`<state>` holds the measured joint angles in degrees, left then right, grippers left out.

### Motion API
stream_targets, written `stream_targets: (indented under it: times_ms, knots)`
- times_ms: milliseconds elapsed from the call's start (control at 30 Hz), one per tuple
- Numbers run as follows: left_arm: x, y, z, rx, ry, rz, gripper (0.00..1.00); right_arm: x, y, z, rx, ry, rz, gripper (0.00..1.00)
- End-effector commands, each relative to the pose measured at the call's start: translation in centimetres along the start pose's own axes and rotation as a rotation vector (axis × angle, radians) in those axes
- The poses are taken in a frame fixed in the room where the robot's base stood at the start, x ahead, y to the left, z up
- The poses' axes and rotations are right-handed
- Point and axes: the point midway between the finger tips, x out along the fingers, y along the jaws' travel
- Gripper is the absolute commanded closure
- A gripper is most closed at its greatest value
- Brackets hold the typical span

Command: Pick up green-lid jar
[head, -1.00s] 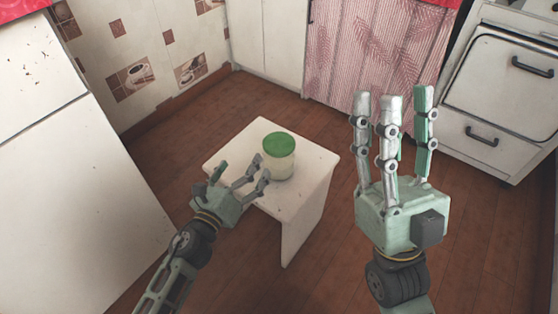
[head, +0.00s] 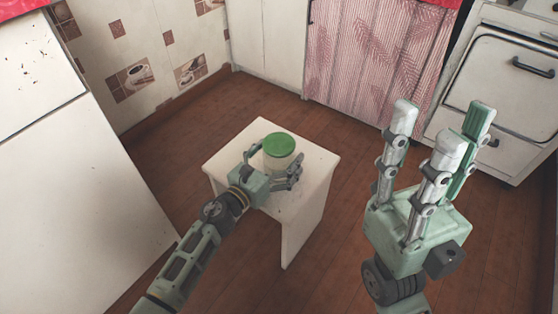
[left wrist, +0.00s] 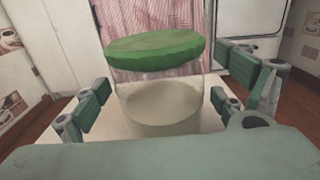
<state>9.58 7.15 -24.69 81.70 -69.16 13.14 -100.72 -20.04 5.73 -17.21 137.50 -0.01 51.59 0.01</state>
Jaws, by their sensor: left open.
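The green-lid jar (head: 279,155) stands upright on a small white stool (head: 316,165). It has a green lid and a pale, see-through body. My left gripper (head: 271,168) is open at the near side of the jar, with its fingers spread to the jar's left and right. In the left wrist view the jar (left wrist: 160,95) stands between the open fingers, with gaps on both sides; its lower part is hidden by the palm. My right gripper (head: 440,125) is raised at the right, fingers up and spread, open and empty.
The stool top is otherwise clear. Brown wood floor (head: 185,165) surrounds it. A white cabinet (head: 70,210) stands at the left, and a white stove (head: 515,90) stands at the back right beside a pink striped curtain (head: 375,55).

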Motion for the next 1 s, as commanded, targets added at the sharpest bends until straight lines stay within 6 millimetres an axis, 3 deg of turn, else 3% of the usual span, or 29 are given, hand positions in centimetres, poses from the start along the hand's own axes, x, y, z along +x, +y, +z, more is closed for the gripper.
stream_targets:
  times_ms: [167,900,1000]
  knots:
    - [0.0,-0.02,-0.01,-0.001,0.0,0.0,0.09,0.01,-0.01,0.01,0.0,-0.001,0.0,0.6]
    - [-0.04,0.0,-0.02,0.0,0.0,0.0,0.73,0.01,0.0,0.01,0.0,-0.001,0.0,0.6]
    - [0.02,0.0,0.21,0.0,-0.003,0.0,0.76,0.02,0.0,0.01,0.0,-0.001,0.0,0.6]
